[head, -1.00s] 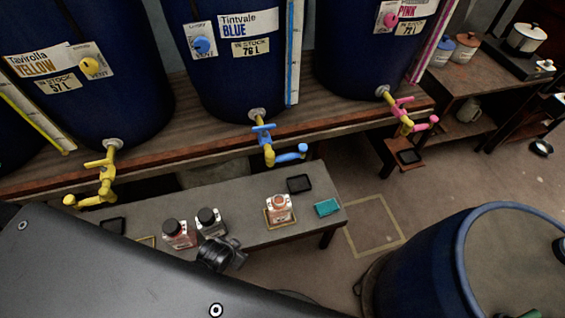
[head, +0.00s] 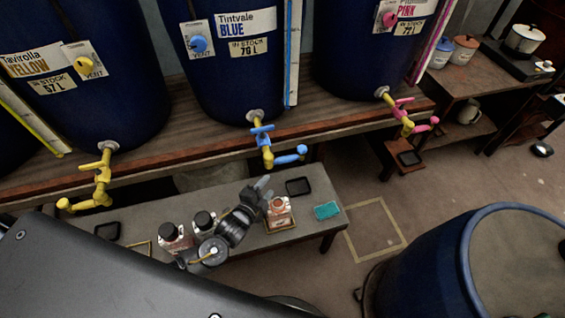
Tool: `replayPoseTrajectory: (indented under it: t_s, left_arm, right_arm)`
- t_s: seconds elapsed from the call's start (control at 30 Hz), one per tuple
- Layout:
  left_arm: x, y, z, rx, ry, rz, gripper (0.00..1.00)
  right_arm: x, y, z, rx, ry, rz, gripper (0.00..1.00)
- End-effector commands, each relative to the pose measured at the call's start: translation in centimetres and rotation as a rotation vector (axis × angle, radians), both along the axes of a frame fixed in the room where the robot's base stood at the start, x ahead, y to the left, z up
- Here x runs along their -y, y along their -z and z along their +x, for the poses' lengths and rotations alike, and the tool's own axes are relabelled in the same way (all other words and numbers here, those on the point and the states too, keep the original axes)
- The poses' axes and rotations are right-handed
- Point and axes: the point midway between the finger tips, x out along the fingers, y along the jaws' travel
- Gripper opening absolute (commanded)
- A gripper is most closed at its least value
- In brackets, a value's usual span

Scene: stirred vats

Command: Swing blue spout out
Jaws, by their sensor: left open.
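The blue vat (head: 222,70) labelled "Tintvale BLUE" stands in the middle of the wooden shelf. Its tap has a blue handle (head: 262,130) on a yellow body. The blue spout (head: 290,155) sticks out to the right from the tap's lower end, above the back edge of the low bench. My left gripper (head: 264,184) is open and empty. In the picture it is below the blue spout and left of the orange-topped bottle, apart from the spout. My right gripper is not in view.
The grey bench (head: 145,212) holds an orange-topped bottle (head: 279,214), two black-capped bottles (head: 176,238), a black tray (head: 298,186) and a teal sponge (head: 326,210). Yellow (head: 85,204) and pink (head: 424,127) spouts flank the blue one. A large blue drum (head: 420,262) stands at lower right.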

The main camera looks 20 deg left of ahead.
Motion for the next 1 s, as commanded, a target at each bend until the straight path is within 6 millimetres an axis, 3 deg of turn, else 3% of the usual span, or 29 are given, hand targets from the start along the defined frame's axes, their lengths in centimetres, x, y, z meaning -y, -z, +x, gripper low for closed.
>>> replayPoseTrajectory:
  t_s: [0.2, 0.47, 1.0]
  left_arm:
    - [-0.4, -1.0, 1.6, 0.171, 0.077, 0.161, 0.46]
    - [-0.2, -1.1, 2.6, 0.185, 0.08, 0.17, 0.46]
    - [1.8, 0.3, 11.0, 0.181, 0.081, 0.169, 0.46]
  right_arm:
    - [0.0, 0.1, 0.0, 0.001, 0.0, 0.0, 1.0]
    - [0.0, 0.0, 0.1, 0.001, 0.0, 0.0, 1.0]
    - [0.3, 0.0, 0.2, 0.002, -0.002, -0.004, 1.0]
